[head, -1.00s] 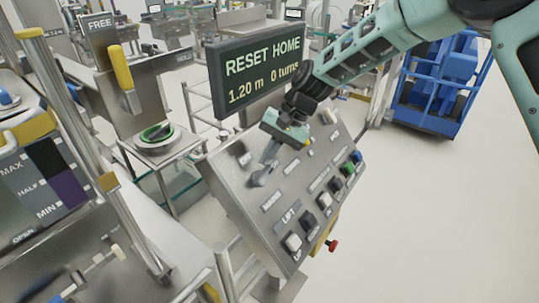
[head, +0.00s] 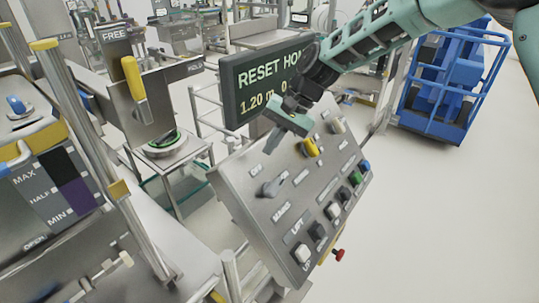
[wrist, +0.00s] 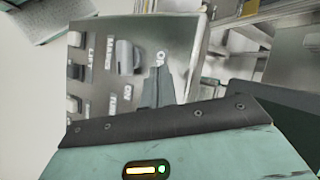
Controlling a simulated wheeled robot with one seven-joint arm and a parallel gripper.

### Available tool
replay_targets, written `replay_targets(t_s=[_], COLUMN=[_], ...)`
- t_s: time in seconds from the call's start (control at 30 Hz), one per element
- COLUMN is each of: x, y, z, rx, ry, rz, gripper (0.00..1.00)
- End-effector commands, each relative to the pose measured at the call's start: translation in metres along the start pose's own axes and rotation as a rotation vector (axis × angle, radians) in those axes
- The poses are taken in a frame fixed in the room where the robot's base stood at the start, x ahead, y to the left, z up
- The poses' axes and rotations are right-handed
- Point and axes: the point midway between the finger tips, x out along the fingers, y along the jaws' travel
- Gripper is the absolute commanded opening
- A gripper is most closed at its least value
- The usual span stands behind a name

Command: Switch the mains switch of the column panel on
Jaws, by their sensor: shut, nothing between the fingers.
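The column panel (head: 240,205) is a tilted grey metal box in the middle of the head view. Its mains switch (head: 274,187) is a grey rotary knob above the MAINS label, between OFF at upper left and ON at right. Its handle appears to lie towards ON. In the wrist view the switch (wrist: 126,57) stands left of the fingers, with ON below it and OFF to its right. My gripper (head: 271,144) is shut and empty above the panel's upper edge, apart from the switch. The fingers (wrist: 158,86) partly cover the panel near OFF.
A yellow knob (head: 310,147) sits higher on the panel, and several push buttons (head: 333,210) line its lower right side. A display (head: 250,85) reading RESET HOME stands behind the panel, partly hidden by my arm. A blue cart (head: 445,100) stands at the right. Open floor lies between.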

Motion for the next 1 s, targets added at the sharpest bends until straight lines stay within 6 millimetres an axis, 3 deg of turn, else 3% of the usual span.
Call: replay_targets(t_s=[0.2, 0.43, 0.93, 1.0], x=[-0.04, -0.07, -0.077, -0.069], y=[0.003, 0.002, 0.001, 0.002], z=[-0.002, -0.001, 0.0, 0.013], rx=[0.001, 0.002, 0.002, -0.03], ry=[0.005, 0.002, 0.0, 0.001], rz=[-0.002, 0.0, 0.001, 0.023], gripper=[0.0, 0.0, 0.0, 0.0])
